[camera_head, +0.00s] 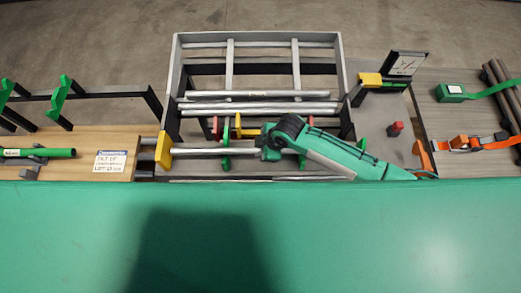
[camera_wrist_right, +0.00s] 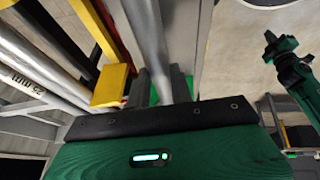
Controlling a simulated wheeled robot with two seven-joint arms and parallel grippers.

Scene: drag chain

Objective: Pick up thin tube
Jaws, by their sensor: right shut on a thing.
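A thin silver tube (camera_head: 205,151) lies low in the grey metal rack (camera_head: 174,75), running left to right near its front, with a yellow block at its left end. My right gripper (camera_head: 268,150) reaches in from the right and is shut on this tube near the middle of the rack. The fingers are mostly hidden by the wrist. In the right wrist view, a silver tube (camera_wrist_right: 149,40) runs from the top edge down to the gripper body (camera_wrist_right: 160,125), where its near end is hidden. My left gripper is not in the head view.
Thicker silver tubes (camera_head: 258,95) lie across the rack just behind. A yellow block (camera_head: 163,152) stands at the rack's left front. A green tube (camera_head: 38,152) and white label (camera_head: 110,161) are at left.

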